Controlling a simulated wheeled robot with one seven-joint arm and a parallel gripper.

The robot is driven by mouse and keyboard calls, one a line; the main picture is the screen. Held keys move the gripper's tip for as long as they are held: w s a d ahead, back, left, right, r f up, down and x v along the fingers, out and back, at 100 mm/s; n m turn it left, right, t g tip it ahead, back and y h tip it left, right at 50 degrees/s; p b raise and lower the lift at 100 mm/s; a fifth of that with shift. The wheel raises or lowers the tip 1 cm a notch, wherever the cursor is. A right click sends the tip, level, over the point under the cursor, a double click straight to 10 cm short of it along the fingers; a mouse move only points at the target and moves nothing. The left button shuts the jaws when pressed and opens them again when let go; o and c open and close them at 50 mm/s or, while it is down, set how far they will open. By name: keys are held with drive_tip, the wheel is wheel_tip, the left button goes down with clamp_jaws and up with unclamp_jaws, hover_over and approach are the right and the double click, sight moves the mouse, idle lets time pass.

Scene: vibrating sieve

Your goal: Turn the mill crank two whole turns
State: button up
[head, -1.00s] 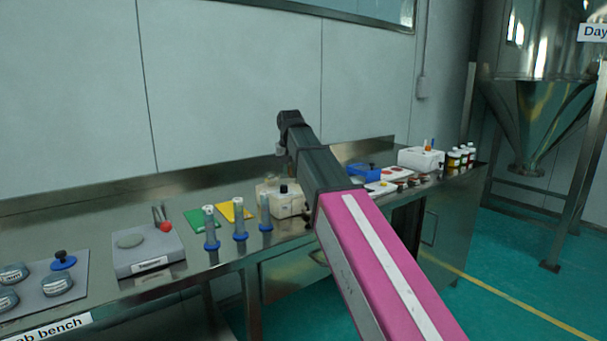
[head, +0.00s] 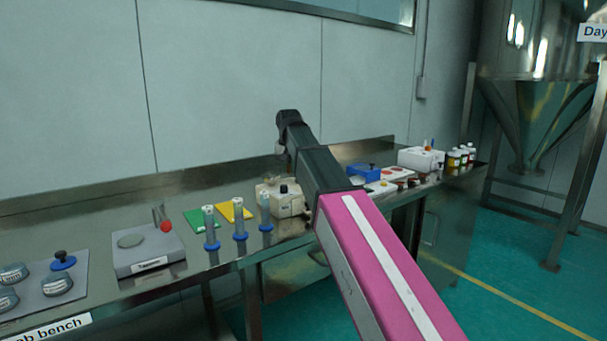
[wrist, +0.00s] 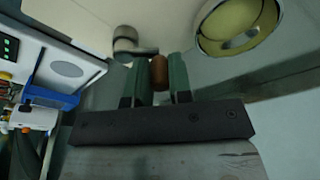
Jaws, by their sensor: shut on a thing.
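The cream mill (head: 288,204) stands on the bench, partly hidden behind my arm in the head view. In the wrist view its pale body (wrist: 190,22) fills the top, with a round yellow-green opening (wrist: 240,22) at the right. My gripper (wrist: 161,65) has its two green fingers on either side of the brown crank knob (wrist: 160,72), closed on it. A grey and dark round part (wrist: 125,40) sits just left of the fingers. The crank arm itself is not clearly visible. In the head view my arm hides the gripper.
The steel bench (head: 110,208) runs along the wall. Left of the mill stand several blue-based tubes (head: 239,222), green and yellow cards and a grey tapper (head: 147,250). Right of my arm are a blue box (head: 364,172) and a white device (head: 420,159).

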drive_tip(key=shift+d, duration=0.15)
drive_tip(key=shift+w+d, duration=0.3)
drive_tip(key=shift+w, duration=0.5)
drive_tip(key=shift+f, duration=0.1)
drive_tip(key=shift+w+d, duration=0.7)
drive_tip(key=shift+w+d, duration=0.25)
drive_tip(key=shift+d, duration=0.65)
